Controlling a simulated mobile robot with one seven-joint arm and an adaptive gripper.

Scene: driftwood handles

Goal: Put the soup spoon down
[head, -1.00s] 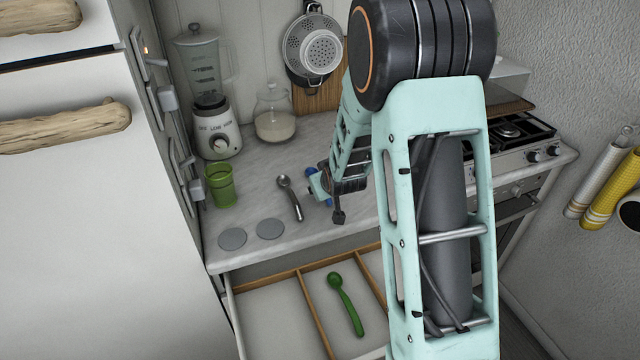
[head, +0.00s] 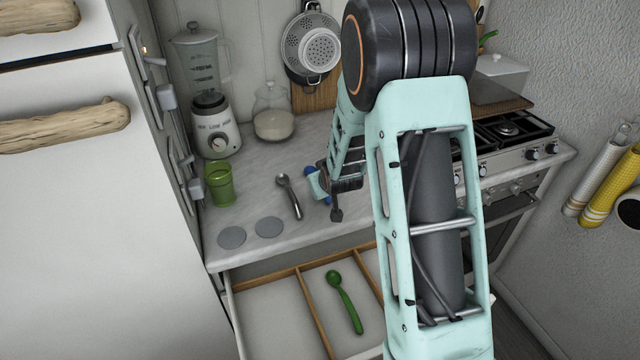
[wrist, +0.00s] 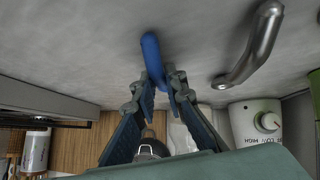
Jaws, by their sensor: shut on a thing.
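My gripper (head: 332,190) is low over the grey counter, right of a silver spoon. In the wrist view its fingers (wrist: 158,84) are shut on a blue utensil (wrist: 151,55), which I take for the soup spoon. A blue part of it (head: 310,170) shows beside the gripper in the head view. Its bowl is not clearly visible, and I cannot tell whether it touches the counter. The silver spoon (head: 289,197) lies on the counter, and its bent metal handle (wrist: 254,48) shows in the wrist view.
A green cup (head: 219,184), two grey discs (head: 232,237) (head: 268,227), a blender (head: 213,125) and a glass jar (head: 273,122) are on the counter. Below, an open divided drawer (head: 270,312) holds a green spoon (head: 344,302). A stove (head: 505,140) stands at right.

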